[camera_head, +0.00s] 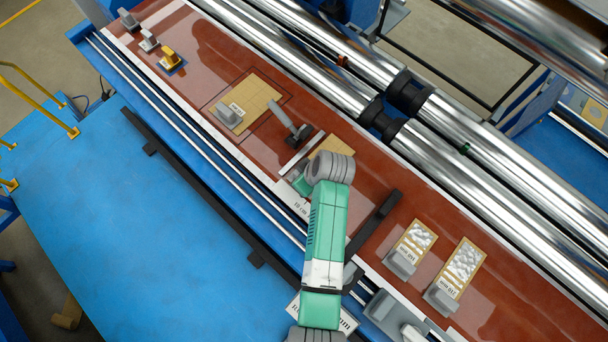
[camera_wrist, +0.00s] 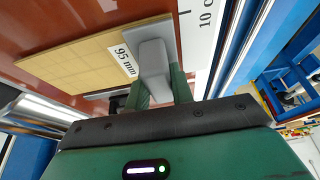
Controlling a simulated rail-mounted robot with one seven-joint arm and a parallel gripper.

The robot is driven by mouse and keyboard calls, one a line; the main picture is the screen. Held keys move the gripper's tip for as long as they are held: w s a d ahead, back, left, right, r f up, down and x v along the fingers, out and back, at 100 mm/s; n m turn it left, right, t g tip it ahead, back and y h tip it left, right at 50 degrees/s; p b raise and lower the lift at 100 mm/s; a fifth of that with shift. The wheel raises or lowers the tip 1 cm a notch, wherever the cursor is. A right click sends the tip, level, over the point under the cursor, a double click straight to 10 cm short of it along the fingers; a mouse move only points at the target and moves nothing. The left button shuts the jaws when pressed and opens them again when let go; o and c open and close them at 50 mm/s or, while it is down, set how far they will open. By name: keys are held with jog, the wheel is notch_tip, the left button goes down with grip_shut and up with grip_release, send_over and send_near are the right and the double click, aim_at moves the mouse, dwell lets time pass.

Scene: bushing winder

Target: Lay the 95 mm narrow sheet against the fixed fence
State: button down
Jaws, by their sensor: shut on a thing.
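The 95 mm narrow sheet is a tan sheet with a faint grid (camera_wrist: 75,62). A grey grip block (camera_wrist: 153,62) sits at its end, beside the "95 mm" label. My gripper (camera_wrist: 162,85) is shut on this block. In the head view, the tan sheet (camera_head: 335,148) shows beyond my wrist, which hides part of it and the fingers. I cannot tell if the sheet touches the table. A pale narrow bar (camera_head: 299,156) lies by the sheet, and a dark bar (camera_head: 374,224) lies to the right; I cannot tell which is the fixed fence.
A white "10 cm" plate (camera_wrist: 202,40) is beside the block. Another tan sheet with a grey block (camera_head: 250,102) lies up-left, near a dark-handled tool (camera_head: 290,122). Chrome rollers (camera_head: 450,145) run behind the red table (camera_head: 205,60).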

jog(key=shift+f, duration=0.25)
dwell(0.4)
jog(key=shift+w+a+b, duration=0.3)
jog(key=shift+a+b, duration=0.05)
jog(key=shift+b, duration=0.05)
dwell(0.6)
jog(key=c, duration=1.1)
grip_release()
jog(key=shift+c, duration=0.2)
jog(key=v, duration=0.7)
jog(key=shift+s+d+r, duration=0.1)
jog(key=shift+r, duration=0.25)
